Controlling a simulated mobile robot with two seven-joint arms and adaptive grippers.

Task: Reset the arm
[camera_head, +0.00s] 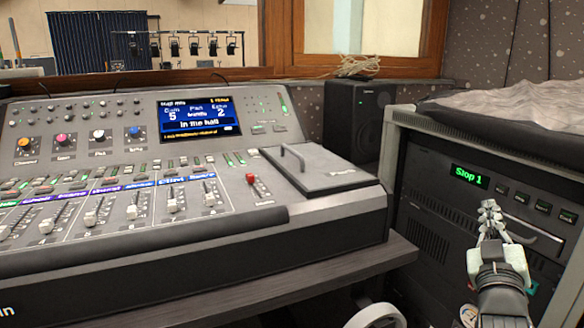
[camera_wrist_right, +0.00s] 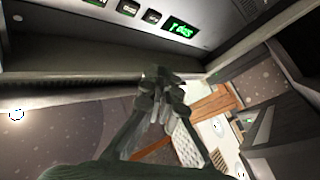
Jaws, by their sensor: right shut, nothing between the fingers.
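My right gripper (camera_head: 490,213) is at the lower right of the head view, in front of the rack unit (camera_head: 428,213) with the green "Stop 1" display (camera_head: 470,176). Its fingers are together, point upward and hold nothing. In the right wrist view its fingertips (camera_wrist_right: 162,82) are also together and empty, with the rack's green display (camera_wrist_right: 182,28) above them. I cannot tell from these frames whether the fingertips touch the rack. My left gripper is not in view.
The lighting desk (camera_head: 330,212) with faders and a lit screen (camera_head: 198,115) fills the left and middle. A black speaker (camera_head: 372,118) stands behind it. A grey cloth (camera_head: 520,105) lies on the rack. A white ring-shaped part (camera_head: 376,317) shows at the bottom.

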